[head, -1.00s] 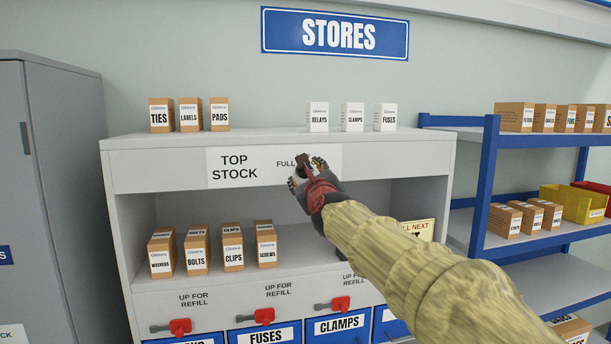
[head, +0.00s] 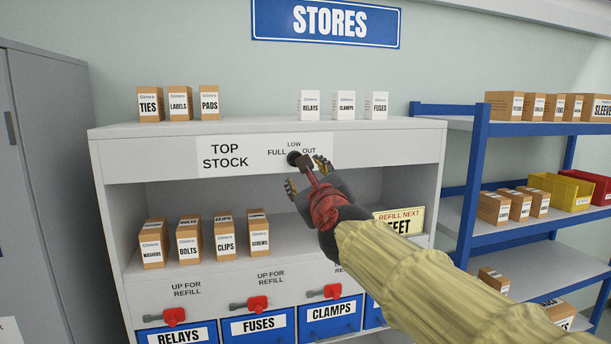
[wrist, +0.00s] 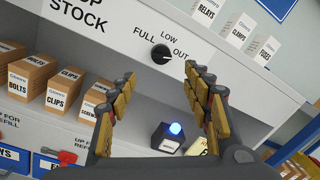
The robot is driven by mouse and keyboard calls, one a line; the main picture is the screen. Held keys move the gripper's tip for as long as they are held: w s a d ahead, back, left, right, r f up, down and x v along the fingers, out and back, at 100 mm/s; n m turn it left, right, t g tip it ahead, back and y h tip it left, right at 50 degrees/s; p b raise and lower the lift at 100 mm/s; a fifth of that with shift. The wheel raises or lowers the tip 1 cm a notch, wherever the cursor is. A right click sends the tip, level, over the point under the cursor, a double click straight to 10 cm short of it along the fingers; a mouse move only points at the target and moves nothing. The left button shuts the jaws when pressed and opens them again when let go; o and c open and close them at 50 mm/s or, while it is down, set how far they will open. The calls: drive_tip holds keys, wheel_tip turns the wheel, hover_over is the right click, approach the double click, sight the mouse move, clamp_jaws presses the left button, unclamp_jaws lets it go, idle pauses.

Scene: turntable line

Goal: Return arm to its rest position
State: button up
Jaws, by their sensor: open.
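My gripper (head: 307,182) is in front of the cabinet's TOP STOCK panel (head: 140,162), just below and before the round black knob (head: 293,158). In the wrist view my gripper (wrist: 160,98) is open, with nothing between its fingers. My arm covers part of the shelf and the lower right of the cabinet in the head view.
Brown cartons (head: 188,240) stand on the shelf below the panel. White cartons (head: 343,105) stand on top. A dark box with a lit blue lamp (wrist: 172,135) and a yellow REFILL NEXT sign (head: 402,220) are on the shelf. A blue rack (head: 475,185) stands at right.

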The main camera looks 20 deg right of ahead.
drive_tip(key=s+a+f+n+g+y, duration=0.1)
drive_tip(key=s+a+f+n+g, duration=0.15)
drive_tip(key=f+n, duration=0.45)
drive_tip(key=s+a+f+n+g+y, duration=0.2)
drive_tip(key=s+f+n, duration=0.2)
drive_tip(key=f+n, duration=0.3)
drive_tip(key=s+a+f+n+g+y, duration=0.1)
drive_tip(key=s+a+f+n+g, duration=0.15)
drive_tip(key=f+n, duration=0.45)
drive_tip(key=s+d+f+n+g+h+b, duration=0.1)
drive_tip(key=s+d+f+n+g, duration=0.1)
drive_tip(key=s+f, duration=0.4)
drive_tip(key=s+d+f+n+g+h+b, duration=0.1)
drive_tip(key=s+f+n, duration=0.3)
drive_tip(key=s, duration=0.8)
drive_tip(key=s+d+f+n+g+b, duration=0.1)
drive_tip(key=s+d+f+n+g, duration=0.2)
drive_tip(key=s+f, duration=0.5)
drive_tip(key=shift+s+d+f+n+h, duration=0.3)
drive_tip(key=shift+s+d+f+h, duration=0.15)
drive_tip(key=shift+f, duration=0.15)
